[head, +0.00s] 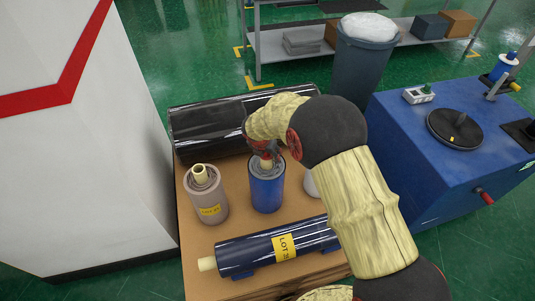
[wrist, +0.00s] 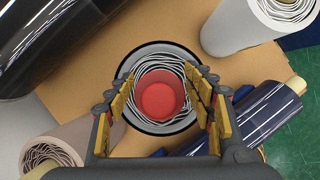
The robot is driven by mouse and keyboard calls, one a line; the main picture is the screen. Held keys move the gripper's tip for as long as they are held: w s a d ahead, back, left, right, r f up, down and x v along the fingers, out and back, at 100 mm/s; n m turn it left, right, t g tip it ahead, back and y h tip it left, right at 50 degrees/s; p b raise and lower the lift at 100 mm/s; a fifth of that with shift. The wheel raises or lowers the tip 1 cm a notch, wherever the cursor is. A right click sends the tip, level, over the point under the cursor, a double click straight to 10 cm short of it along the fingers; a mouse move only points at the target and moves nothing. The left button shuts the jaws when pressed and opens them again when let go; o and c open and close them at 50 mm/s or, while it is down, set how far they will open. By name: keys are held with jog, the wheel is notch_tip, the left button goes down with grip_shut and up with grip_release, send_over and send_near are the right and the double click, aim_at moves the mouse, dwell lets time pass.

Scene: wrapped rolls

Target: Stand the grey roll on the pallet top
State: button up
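A grey-mauve roll with a cream core and yellow label (head: 207,199) stands upright at the left of the brown pallet top (head: 200,240). It shows partly at the lower left of the wrist view (wrist: 72,150). My gripper (head: 265,155) points down over an upright blue roll (head: 267,190) in the middle. In the wrist view, the end of the roll below me shows a grey ring, wrapped layers and a red centre (wrist: 159,94). My fingers (wrist: 168,98) are spread on either side of this centre. Whether they touch it is unclear.
A black roll (head: 205,127) lies along the back. A dark blue roll (head: 250,253) lies across the front. A white roll (wrist: 262,22) stands at the right, mostly behind my arm in the head view. A grey bin (head: 362,68) and blue bench (head: 420,140) stand beyond.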

jog(key=shift+o, duration=0.4)
jog(key=p+v, duration=0.4)
jog(key=v, duration=0.8)
jog(key=s+d+r+m, duration=0.5)
jog(key=s+r+m, duration=0.15)
jog(key=r, duration=0.25)
jog(key=s+d+r+m, duration=0.5)
jog(key=d+r+m, duration=0.1)
jog(key=r+m, duration=0.25)
jog(key=s+d+r+m+y, duration=0.1)
jog(key=s+d+r+m, duration=0.1)
jog(key=s+m, duration=0.6)
jog(key=s+d+r+m+t+y, duration=0.1)
jog(key=s+r+m, duration=0.3)
jog(key=s+m, duration=0.4)
jog(key=s+d, duration=0.1)
jog(key=s, duration=0.5)
jog(key=shift+s+d, duration=0.2)
jog(key=shift+d, duration=0.05)
jog(key=shift+r, duration=0.2)
